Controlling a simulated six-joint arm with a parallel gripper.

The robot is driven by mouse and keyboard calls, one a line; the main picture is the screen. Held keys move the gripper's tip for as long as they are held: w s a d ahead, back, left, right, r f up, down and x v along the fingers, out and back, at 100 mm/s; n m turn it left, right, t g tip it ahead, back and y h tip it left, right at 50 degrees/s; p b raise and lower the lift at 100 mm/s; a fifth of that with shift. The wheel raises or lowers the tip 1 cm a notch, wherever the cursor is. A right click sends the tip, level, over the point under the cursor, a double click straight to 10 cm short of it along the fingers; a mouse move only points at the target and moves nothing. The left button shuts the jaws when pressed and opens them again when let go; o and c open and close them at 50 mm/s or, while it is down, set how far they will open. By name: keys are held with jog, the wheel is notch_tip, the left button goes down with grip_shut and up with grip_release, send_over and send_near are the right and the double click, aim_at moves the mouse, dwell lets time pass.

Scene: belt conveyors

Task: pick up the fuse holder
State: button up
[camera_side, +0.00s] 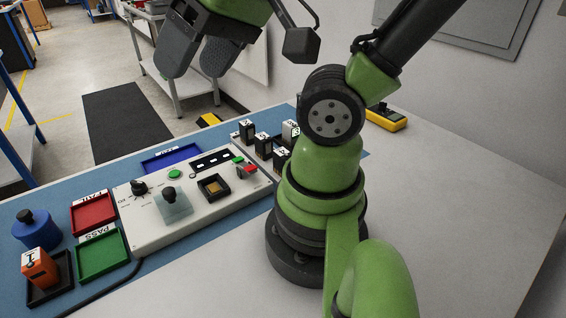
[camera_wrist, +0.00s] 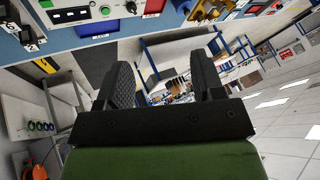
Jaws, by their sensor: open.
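No part is plainly marked as the fuse holder, and I cannot tell which one it is. Several upright dark blocks (camera_side: 263,146) with white number labels stand beside the test panel (camera_side: 145,225); some also show at the top left of the wrist view (camera_wrist: 30,38). An orange block (camera_side: 39,267) with a white label stands in a black tray at the front left. A red part and a green part (camera_side: 244,168) are at the panel's right end. My gripper (camera_side: 194,66) is open and empty, high above the panel's far side; its spread fingers also show in the wrist view (camera_wrist: 163,78).
A red tray (camera_side: 93,211), a green tray (camera_side: 102,253), a blue tray (camera_side: 170,157) and a blue cylinder (camera_side: 36,230) surround the panel. A yellow meter (camera_side: 386,118) lies behind my arm's base. The pale table (camera_side: 450,220) at right is clear.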

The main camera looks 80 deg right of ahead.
jog(key=w+d+f+m+g+h, duration=0.1)
jog(key=w+d+f+g+h, duration=0.15)
jog(key=d, duration=0.25)
jog(key=m+g, duration=0.3)
jog(key=g, duration=0.2)
send_over(282, 153)
jog(key=shift+t+y, duration=0.25)
jog(key=shift+y, duration=0.2)
jog(key=f, duration=1.6)
jog(key=shift+w+d+f, duration=0.3)
jog(key=shift+s+f, duration=0.1)
jog(key=shift+f, duration=2.3)
jog(key=f, duration=0.4)
jog(key=shift+s+a+f, duration=0.25)
jog(key=shift+s, duration=0.05)
jog(key=shift+f, duration=0.35)
jog(key=c, duration=1)
